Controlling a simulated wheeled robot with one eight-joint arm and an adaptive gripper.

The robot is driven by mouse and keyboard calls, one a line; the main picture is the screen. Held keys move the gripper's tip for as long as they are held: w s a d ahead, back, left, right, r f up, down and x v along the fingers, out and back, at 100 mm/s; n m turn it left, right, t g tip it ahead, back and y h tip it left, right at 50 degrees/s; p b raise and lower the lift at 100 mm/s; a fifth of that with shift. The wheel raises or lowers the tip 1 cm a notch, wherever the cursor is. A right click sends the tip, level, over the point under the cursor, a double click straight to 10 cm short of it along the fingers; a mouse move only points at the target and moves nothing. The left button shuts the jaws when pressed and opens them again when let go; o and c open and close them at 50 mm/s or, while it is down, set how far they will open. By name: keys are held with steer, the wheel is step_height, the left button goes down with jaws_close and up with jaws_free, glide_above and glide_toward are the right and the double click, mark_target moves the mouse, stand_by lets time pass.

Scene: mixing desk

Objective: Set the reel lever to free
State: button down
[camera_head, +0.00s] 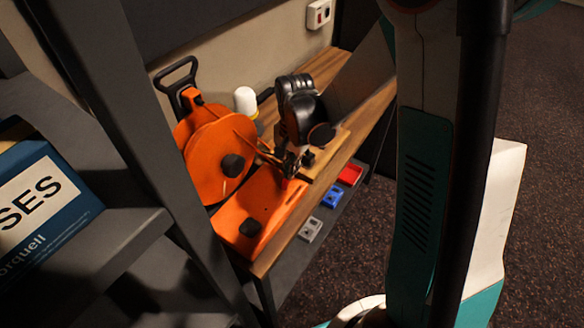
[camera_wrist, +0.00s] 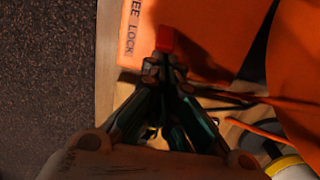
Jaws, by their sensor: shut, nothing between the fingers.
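The orange reel (camera_head: 205,150) stands on the wooden desk at left of centre in the head view, with an orange base plate (camera_head: 250,222) in front of it. In the wrist view the plate (camera_wrist: 195,62) carries lettering that reads "EE LOCK", its start cut off by the frame. The reel lever shows only as a small red piece (camera_wrist: 165,38) just beyond my fingertips, to the right of the lettering; the rest of it is hidden. My gripper (camera_head: 291,166) is shut and empty, its fingertips (camera_wrist: 164,66) close to the red piece. I cannot tell whether they touch.
A white bottle (camera_head: 245,100) stands behind the reel. A grey shelf post (camera_head: 150,150) and a blue box (camera_head: 35,200) fill the left. Open floor (camera_head: 545,120) lies at right.

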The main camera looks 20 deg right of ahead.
mark_target(285, 179)
steer(key=shift+s+a+r+t+h, duration=0.1)
steer(key=shift+a+r+t+h, duration=0.1)
steer(key=shift+t+h, duration=0.1)
steer(key=shift+s+a+r+t+h, duration=0.2)
steer(key=shift+a+t+h, duration=0.1)
steer(key=shift+h, duration=0.15)
steer(key=shift+s+a+r+t+h, duration=0.15)
steer(key=shift+t+h, duration=0.15)
steer(key=shift+h, duration=0.15)
steer(key=t+h+b, duration=0.1)
steer(key=s+a+t+h+b, duration=0.1)
steer(key=shift+a+r+h, duration=0.2)
steer(key=shift+h, duration=0.1)
steer(key=shift+w+d+r, duration=0.1)
steer(key=shift+d+r, duration=0.05)
steer(key=shift+r, duration=0.1)
steer(key=shift+r+p, duration=0.55)
steer(key=shift+r, duration=0.15)
